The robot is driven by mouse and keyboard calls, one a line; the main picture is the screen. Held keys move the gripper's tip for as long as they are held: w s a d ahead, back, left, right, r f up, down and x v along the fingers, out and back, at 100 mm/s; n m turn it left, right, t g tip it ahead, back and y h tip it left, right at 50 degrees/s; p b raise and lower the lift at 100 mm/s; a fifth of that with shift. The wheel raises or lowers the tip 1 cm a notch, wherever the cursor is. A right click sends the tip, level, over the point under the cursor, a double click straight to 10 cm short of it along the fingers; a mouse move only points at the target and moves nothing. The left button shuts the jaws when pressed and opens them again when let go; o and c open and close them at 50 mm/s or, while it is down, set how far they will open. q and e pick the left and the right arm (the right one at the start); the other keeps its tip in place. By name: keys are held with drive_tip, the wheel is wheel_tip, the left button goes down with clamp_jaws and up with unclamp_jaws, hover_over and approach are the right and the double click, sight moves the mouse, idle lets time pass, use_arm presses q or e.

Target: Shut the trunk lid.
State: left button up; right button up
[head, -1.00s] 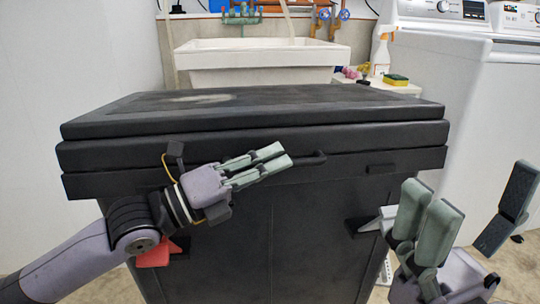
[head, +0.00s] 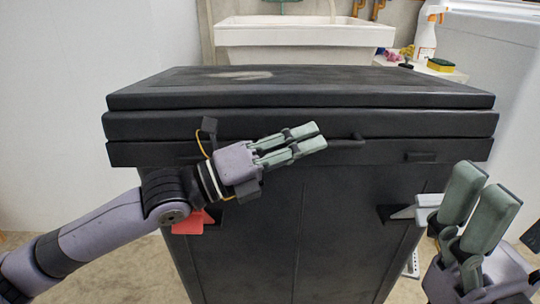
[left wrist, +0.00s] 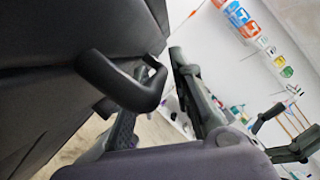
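The black trunk (head: 250,240) stands in front of me. Its lid (head: 370,90) lies flat on the body all along the front, with no gap that I can see. A dark bar handle (head: 347,142) sticks out from the front; it also shows large in the left wrist view (left wrist: 118,82). My left gripper (head: 318,138) is in front of the trunk's upper front, its fingertips just left of the handle. Its fingers look spread and hold nothing; contact with the trunk cannot be told. My right gripper (head: 505,205) is open and empty at the right, partly out of frame.
A white sink (head: 300,36) stands behind the trunk. A spray bottle (head: 427,35) and a yellow-green sponge (head: 441,65) sit on a ledge at the back right. A white appliance (head: 490,90) stands at the right. A red piece (head: 190,222) shows below my left wrist.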

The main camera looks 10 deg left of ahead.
use_arm(q)
drive_tip(key=v, duration=1.1)
drive_tip(key=shift+s, duration=0.1)
drive_tip(key=shift+c, duration=0.5)
